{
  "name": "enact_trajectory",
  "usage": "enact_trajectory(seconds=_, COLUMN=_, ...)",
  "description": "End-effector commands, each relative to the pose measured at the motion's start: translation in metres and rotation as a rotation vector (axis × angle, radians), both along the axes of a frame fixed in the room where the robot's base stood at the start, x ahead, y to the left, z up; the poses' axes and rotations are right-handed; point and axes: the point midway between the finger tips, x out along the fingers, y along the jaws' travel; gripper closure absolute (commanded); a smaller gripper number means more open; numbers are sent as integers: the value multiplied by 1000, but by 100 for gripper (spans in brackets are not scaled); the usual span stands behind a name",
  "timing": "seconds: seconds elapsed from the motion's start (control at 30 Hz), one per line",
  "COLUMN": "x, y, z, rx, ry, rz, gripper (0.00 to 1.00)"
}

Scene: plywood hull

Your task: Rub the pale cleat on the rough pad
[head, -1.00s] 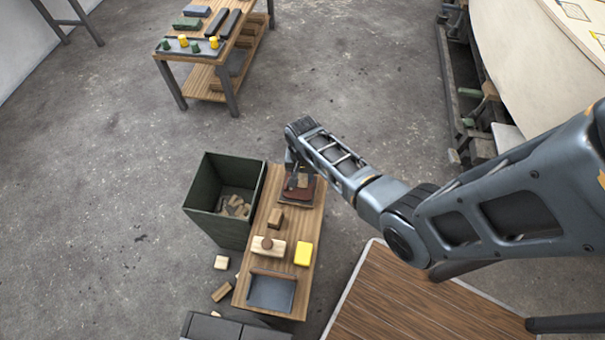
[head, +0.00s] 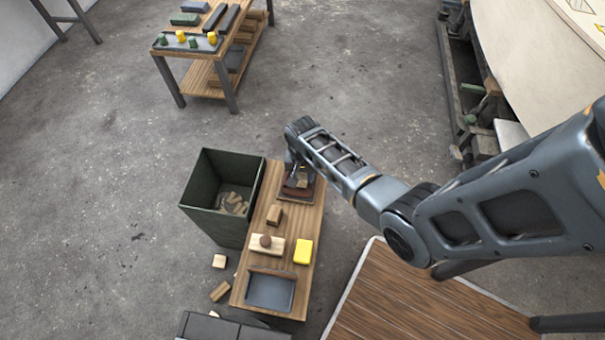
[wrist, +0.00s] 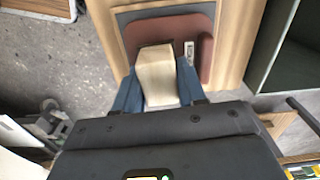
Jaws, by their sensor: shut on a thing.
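My gripper (wrist: 157,92) is shut on the pale cleat (wrist: 157,75), a light wooden block with a darker far end. The blue fingers hold it from both sides. The rough pad (wrist: 201,36) is reddish brown with rounded corners and lies under the cleat's far part in the wrist view. In the head view the pad (head: 296,192) is at the far end of the narrow bench, partly hidden by my arm, with the cleat (head: 302,184) over it. I cannot tell whether the cleat touches the pad.
The narrow bench (head: 262,270) also holds a brown block (head: 274,215), a knobbed wooden block (head: 265,246), a yellow block (head: 303,251) and a grey tray (head: 270,291). A dark green bin (head: 215,222) with wood pieces stands at its left. Loose blocks (head: 220,291) lie on the floor.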

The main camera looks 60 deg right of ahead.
Motion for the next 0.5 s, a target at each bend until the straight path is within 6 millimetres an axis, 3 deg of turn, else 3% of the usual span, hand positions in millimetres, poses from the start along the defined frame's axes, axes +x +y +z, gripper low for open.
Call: enact_trajectory(seconds=0.5, x=0, y=0, z=-6, rx=0, ry=0, rz=0, gripper=84)
